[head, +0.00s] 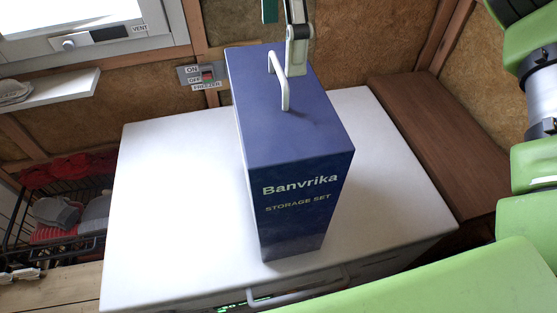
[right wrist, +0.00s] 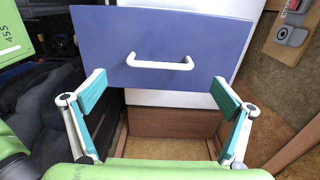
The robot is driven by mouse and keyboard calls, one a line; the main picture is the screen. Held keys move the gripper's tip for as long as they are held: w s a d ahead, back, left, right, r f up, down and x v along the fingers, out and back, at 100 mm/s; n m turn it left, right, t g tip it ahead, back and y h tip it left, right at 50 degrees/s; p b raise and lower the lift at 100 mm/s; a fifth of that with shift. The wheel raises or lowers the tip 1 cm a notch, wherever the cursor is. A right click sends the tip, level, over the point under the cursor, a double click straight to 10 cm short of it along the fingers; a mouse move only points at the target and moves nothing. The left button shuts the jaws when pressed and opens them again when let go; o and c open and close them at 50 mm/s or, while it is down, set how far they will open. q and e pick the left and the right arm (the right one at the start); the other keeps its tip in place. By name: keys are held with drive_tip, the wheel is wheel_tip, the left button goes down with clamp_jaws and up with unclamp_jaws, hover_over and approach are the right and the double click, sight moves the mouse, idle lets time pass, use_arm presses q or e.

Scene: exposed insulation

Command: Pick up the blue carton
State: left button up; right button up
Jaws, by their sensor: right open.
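The blue carton (head: 290,135) stands upright on the white freezer top (head: 170,190), with "Banvrika STORAGE SET" on its front. A white handle (head: 280,82) rises from its top face. In the right wrist view the carton's top (right wrist: 120,45) and the handle (right wrist: 160,63) lie ahead of the fingers. My right gripper (head: 284,28) is above the far end of the carton's top, partly cut off by the frame edge. The right wrist view shows this gripper (right wrist: 163,95) open and empty, teal pads apart, handle between them in the picture but farther ahead. My left gripper is not in view.
A freezer switch (head: 203,74) is on the insulated wall behind. A brown wooden box (head: 440,140) stands right of the freezer. A wire basket with red and grey cloth items (head: 65,205) is at left, below a white shelf (head: 50,85). The freezer top around the carton is clear.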

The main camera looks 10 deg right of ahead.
sight(278, 64)
drive_tip(key=shift+f, duration=0.35)
drive_tip(key=shift+s+a+f, duration=0.1)
drive_tip(key=shift+a+f, duration=0.05)
drive_tip(key=shift+f, duration=0.15)
wheel_tip(278, 64, down, 3)
drive_tip(key=shift+a+f+p, duration=0.1)
drive_tip(key=shift+p, duration=0.5)
drive_tip(key=shift+f, duration=0.55)
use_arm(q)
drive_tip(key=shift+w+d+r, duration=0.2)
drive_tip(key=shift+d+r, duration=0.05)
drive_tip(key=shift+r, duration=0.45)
use_arm(e)
drive_tip(key=c, duration=1.8)
drive_tip(key=shift+r, duration=0.1)
drive_tip(key=c, duration=0.4)
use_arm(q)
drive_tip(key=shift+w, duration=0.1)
use_arm(e)
drive_tip(key=shift+o, duration=0.2)
